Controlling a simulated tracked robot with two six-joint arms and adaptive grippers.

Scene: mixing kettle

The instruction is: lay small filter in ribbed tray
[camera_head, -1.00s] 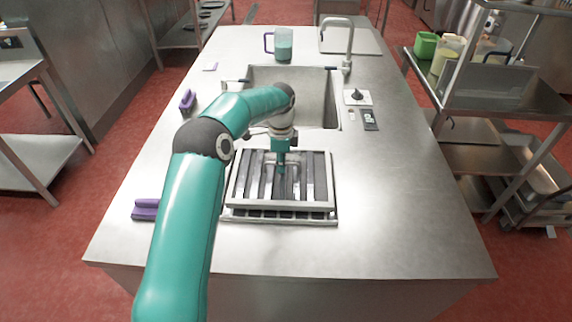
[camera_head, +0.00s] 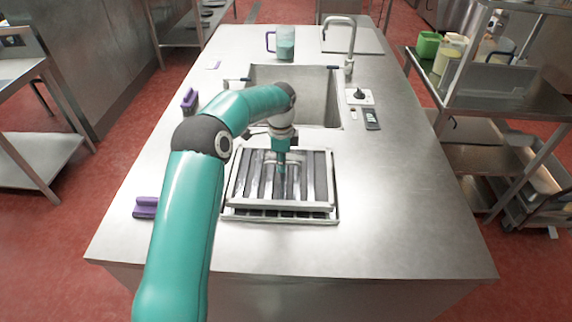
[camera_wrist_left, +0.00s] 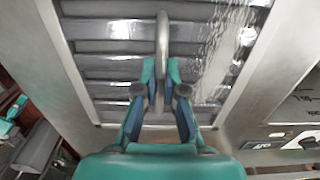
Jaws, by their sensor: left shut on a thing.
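The small filter (camera_head: 322,178) is a silvery metal frame with parallel slats and a loop handle (camera_wrist_left: 162,38). My left gripper (camera_head: 281,168) reaches down over its middle. In the left wrist view its two fingers (camera_wrist_left: 160,85) are shut on the handle. The ribbed tray (camera_head: 280,219) lies on the steel counter directly under the filter. Only its edges and a front strip of ribs show. The filter looks roughly level and lined up over the tray. I cannot tell whether it touches the tray. My right gripper is not in view.
A sink (camera_head: 315,108) with a tap (camera_head: 349,48) lies behind the tray. A teal jug (camera_head: 286,46) stands farther back. Purple-handled brushes (camera_head: 145,208) lie on the left, and a control knob plate (camera_head: 359,96) is on the right. The counter right of the tray is clear.

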